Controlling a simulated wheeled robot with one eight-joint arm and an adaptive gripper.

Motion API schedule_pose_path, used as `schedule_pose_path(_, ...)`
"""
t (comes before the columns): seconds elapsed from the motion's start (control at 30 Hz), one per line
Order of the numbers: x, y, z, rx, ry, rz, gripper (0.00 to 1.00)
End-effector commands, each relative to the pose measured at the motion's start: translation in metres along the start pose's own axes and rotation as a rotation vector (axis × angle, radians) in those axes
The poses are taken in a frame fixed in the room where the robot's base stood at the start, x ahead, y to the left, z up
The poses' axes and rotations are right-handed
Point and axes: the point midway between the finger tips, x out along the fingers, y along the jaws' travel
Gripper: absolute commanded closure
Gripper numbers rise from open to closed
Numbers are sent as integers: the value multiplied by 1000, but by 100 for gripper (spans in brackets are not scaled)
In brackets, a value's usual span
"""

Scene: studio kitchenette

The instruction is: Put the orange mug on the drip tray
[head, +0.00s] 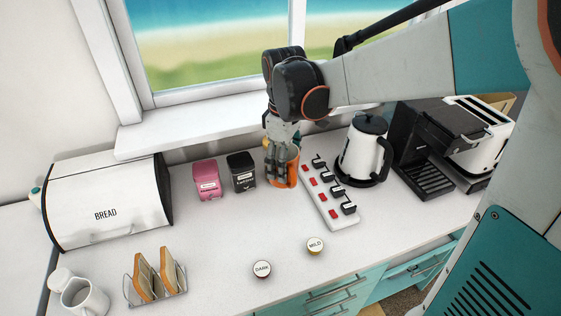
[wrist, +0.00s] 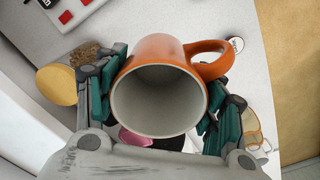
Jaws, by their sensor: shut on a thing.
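A power strip (head: 326,203) with plugs and the kettle (head: 361,153) stand between mug and drip tray. A toaster (head: 482,137) is at the right. Pink (head: 207,181) and black (head: 241,172) canisters stand left of the mug. DARK (head: 262,269) and MILD (head: 314,246) pots sit in front.

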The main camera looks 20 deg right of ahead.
Motion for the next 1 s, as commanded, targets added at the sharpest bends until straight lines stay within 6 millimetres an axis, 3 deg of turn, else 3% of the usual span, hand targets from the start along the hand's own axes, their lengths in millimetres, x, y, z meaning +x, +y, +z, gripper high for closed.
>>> schedule_pose_path(0.13,-10,0,0,0,0,0,70)
schedule_pose_path(0.27,-3,2,-2,31,-1,0,70)
schedule_pose_path(0.37,18,9,-10,114,-2,-1,70)
schedule_pose_path(0.7,128,42,-45,594,-12,-1,70)
schedule_pose_path(0.83,156,49,-52,726,-15,0,70)
schedule_pose_path(1.0,171,52,-56,805,-17,0,70)
